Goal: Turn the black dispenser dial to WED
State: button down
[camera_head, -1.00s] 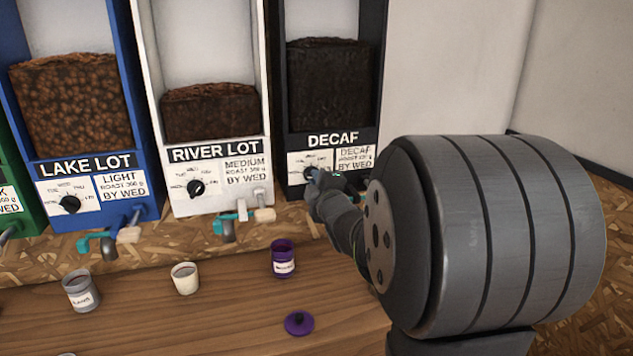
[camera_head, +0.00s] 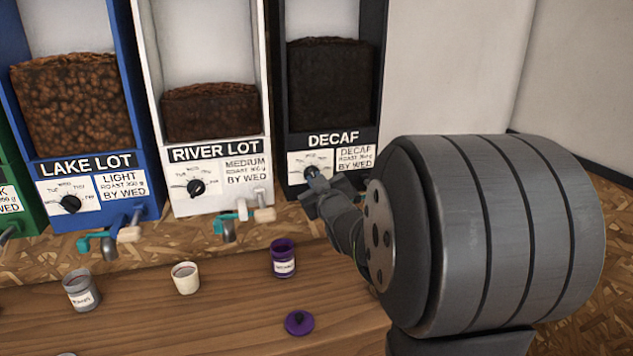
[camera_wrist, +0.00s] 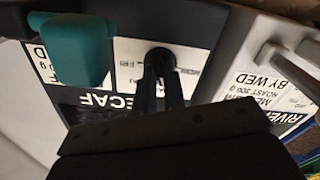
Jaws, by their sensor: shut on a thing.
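The black dispenser (camera_head: 334,90) labelled DECAF stands at the right of the row in the head view. Its black dial (camera_head: 310,172) sits on a white plate under the name and is partly covered by my gripper (camera_head: 312,174). In the wrist view, my gripper (camera_wrist: 161,75) is shut on the dial (camera_wrist: 160,56), with both fingers reaching to it. The view is upside down there, and part of the lettering FRI shows beside the dial. The dial's pointer is hidden, so I cannot tell its setting.
A teal tap handle (camera_wrist: 75,48) is close to my gripper in the wrist view. The white RIVER LOT dispenser (camera_head: 217,190) and blue LAKE LOT dispenser (camera_head: 83,215) stand to the left. A purple jar (camera_head: 283,262), its lid (camera_head: 299,323), a white cup (camera_head: 185,279) and a grey jar (camera_head: 81,291) are on the counter.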

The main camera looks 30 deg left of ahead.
jog(key=shift+m, duration=2.3)
jog(key=c, duration=1.5)
grip_release()
jog(key=shift+s, duration=0.1)
jog(key=v, duration=1.7)
jog(key=shift+s+d+r, duration=0.1)
jog(key=shift+d, duration=0.05)
